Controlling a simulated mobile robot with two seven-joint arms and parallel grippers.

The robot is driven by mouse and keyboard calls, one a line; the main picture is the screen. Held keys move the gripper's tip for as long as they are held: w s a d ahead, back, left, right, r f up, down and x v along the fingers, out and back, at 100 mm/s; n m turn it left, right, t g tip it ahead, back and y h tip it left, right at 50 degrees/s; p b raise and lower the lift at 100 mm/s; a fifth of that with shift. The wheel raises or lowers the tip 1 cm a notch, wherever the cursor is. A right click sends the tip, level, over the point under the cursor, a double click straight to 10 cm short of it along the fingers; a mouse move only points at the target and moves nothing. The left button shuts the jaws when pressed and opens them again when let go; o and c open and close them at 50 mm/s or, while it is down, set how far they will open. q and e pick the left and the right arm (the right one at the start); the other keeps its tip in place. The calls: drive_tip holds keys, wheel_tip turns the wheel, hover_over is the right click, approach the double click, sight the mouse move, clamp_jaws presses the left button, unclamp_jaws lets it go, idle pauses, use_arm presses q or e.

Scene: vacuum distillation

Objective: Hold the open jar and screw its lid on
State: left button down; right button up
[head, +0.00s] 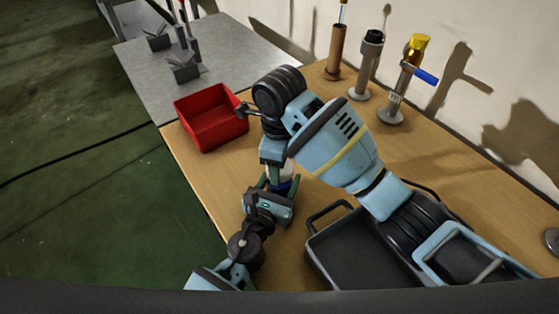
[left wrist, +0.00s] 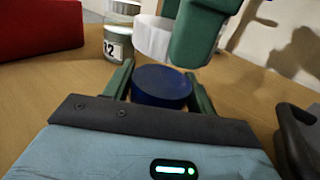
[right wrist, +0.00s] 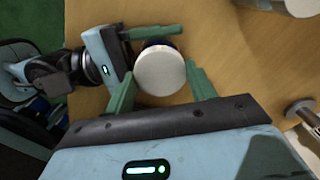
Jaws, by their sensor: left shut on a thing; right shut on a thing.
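The jar (left wrist: 161,88) is dark blue and stands upright between the green fingers of my left gripper (left wrist: 160,82), which is shut on it. The round white lid (right wrist: 160,70) is between the green fingers of my right gripper (right wrist: 163,75), which is shut on it. In the left wrist view the lid (left wrist: 154,38) is held just above the jar, and a narrow gap seems to show. In the right wrist view the lid hides most of the jar (right wrist: 156,43). In the head view my right arm partly hides both grippers.
A red bin (head: 210,118) stands at the table's left edge. A black tray (head: 350,252) lies to the right of my left gripper. Several upright holders stand along the wall, one yellow-topped (head: 418,43). A labelled glass container (left wrist: 121,35) stands beyond the jar. A grey table (head: 215,62) adjoins.

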drive_tip(key=m, duration=0.2)
drive_tip(key=shift+m, duration=0.4)
drive_tip(key=o, duration=1)
drive_tip(key=shift+c, duration=0.2)
